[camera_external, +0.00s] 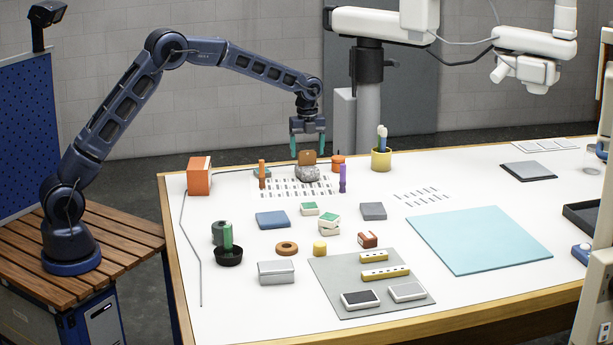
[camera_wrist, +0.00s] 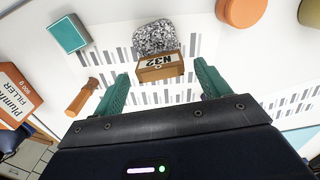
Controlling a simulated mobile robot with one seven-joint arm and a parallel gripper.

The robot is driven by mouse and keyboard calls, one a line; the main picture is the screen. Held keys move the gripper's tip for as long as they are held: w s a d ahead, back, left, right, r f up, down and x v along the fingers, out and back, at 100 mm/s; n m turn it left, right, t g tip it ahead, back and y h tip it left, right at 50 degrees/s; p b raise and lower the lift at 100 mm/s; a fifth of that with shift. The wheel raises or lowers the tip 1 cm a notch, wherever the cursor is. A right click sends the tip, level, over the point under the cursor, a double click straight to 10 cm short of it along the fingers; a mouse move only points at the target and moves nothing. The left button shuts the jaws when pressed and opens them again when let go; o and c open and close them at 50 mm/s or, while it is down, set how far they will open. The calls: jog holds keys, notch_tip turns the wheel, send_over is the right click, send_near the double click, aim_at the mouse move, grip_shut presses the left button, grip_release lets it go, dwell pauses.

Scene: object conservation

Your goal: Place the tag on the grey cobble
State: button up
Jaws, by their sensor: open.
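The tag (camera_wrist: 161,68) is a small brown block with a white label face reading N32, seen upside down in the wrist view. In the external view the brown tag (camera_external: 308,157) shows just above the speckled grey cobble (camera_external: 307,174). In the wrist view the tag overlaps the near edge of the cobble (camera_wrist: 154,36); I cannot tell whether it rests on it. My gripper (camera_external: 307,150) points down over the tag. Its teal fingers (camera_wrist: 161,75) are open, one to each side of the tag, with gaps visible between.
A printed sheet with dark bars (camera_external: 290,188) lies under the cobble. An orange handle (camera_external: 262,174) and orange box (camera_external: 199,176) stand left. A purple marker (camera_external: 342,178), orange cylinder (camera_external: 338,163) and yellow cup (camera_external: 381,159) stand right. A blue mat (camera_external: 478,240) is clear.

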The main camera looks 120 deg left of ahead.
aim_at(307, 151)
notch_tip(307, 151, up, 10)
jog(key=shift+f, duration=0.25)
